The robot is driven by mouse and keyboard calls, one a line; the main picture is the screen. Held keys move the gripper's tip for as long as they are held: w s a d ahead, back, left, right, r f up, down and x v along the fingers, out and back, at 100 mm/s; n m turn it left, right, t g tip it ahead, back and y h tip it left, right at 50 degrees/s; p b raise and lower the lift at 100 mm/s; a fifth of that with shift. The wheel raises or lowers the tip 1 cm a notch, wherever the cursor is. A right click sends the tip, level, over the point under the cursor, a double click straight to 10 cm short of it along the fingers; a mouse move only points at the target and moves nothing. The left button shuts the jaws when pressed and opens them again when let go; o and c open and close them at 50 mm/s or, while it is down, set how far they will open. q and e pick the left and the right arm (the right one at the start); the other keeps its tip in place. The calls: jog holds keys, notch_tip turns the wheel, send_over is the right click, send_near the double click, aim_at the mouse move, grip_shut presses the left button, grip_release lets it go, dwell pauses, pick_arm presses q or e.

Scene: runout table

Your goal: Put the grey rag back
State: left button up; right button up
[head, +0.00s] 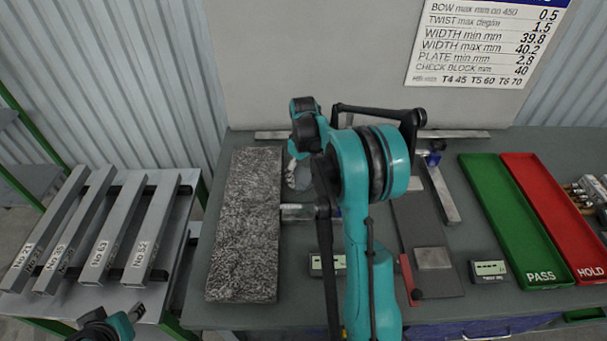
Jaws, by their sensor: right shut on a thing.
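A small light grey crumpled thing, which looks like the grey rag (299,178), shows just right of the speckled slab's upper part. My right gripper (292,153) points down at it from above and is shut on it. My right arm hides much of the gripper and part of the rag's surroundings. I cannot tell whether the rag touches the table. Part of my left arm shows at the bottom left edge, with a dark end; its jaws cannot be made out.
A speckled slab (245,225) lies on the dark table (470,225). Right are a grey plate (418,225), a digital readout (489,270), a green PASS tray (505,215) and a red HOLD tray (560,215). Numbered bars (150,230) lie on a left stand.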

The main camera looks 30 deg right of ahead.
aim_at(303, 175)
jog(key=shift+f, duration=0.15)
jog(key=o, duration=1.2)
jog(key=shift+c, duration=0.2)
jog(key=shift+r, duration=0.45)
notch_tip(303, 175, up, 11)
jog(key=p, duration=0.3)
jog(key=s+a+r+m+t, duration=0.1)
jog(key=s+a+r, duration=0.2)
jog(key=s+a, duration=0.15)
jog(key=s+a+r+t, duration=0.2)
jog(key=s+a+r, duration=0.15)
jog(key=a, duration=0.25)
jog(key=s+a+f+m+t, duration=0.1)
jog(key=s+a+f+t, duration=0.3)
jog(key=s+a, duration=0.5)
jog(key=s, duration=0.4)
jog(key=shift+s+a+f+m, duration=0.2)
jog(key=shift+a+f+m, duration=0.1)
jog(key=shift+a+m, duration=0.1)
